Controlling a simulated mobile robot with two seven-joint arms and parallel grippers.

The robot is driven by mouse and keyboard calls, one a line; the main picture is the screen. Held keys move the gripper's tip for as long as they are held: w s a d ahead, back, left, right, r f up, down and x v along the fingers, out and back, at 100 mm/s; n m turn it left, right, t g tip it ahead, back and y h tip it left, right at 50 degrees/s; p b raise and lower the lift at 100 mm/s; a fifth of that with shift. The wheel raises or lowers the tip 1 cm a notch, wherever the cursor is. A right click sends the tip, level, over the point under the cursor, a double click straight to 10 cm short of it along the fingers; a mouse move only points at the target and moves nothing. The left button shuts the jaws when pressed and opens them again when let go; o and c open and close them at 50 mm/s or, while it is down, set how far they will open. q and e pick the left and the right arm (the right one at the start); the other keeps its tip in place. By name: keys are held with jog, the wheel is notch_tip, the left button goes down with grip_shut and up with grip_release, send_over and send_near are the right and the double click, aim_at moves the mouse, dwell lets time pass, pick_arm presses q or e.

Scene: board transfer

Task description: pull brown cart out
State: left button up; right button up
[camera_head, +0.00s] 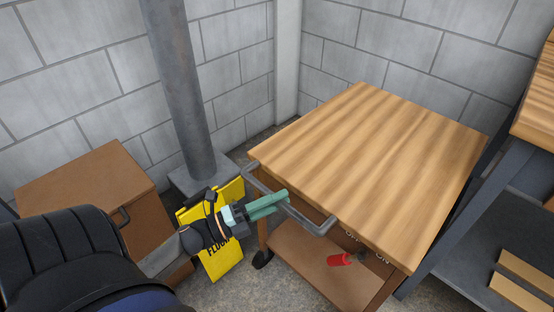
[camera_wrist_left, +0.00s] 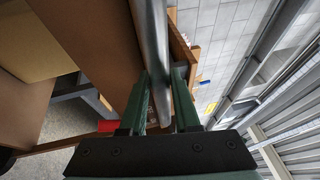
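The brown cart (camera_head: 375,160) has a striped wooden top, a lower shelf, a wheel at its left and a grey bar handle (camera_head: 312,222) along its near-left side. It stands near the room's corner. My left gripper (camera_head: 277,198), with green fingers, is at the handle. In the left wrist view the grey handle bar (camera_wrist_left: 152,35) runs between the fingers of the left gripper (camera_wrist_left: 160,80) and fills most of the gap, so they look shut on it. My right gripper is not in view.
A yellow floor sign (camera_head: 222,262) stands by a grey post (camera_head: 180,90), left of the cart. A brown cabinet (camera_head: 90,195) is farther left. A grey-framed bench (camera_head: 465,205) is close on the right. A red object (camera_head: 339,260) lies on the cart's lower shelf.

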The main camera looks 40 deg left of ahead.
pick_arm(q)
jog(key=o, duration=0.4)
jog(key=p+v, duration=0.1)
jog(key=v, duration=1.1)
jog(key=shift+s+a+f, duration=0.1)
jog(key=shift+s+a, duration=0.05)
jog(key=shift+a, duration=0.05)
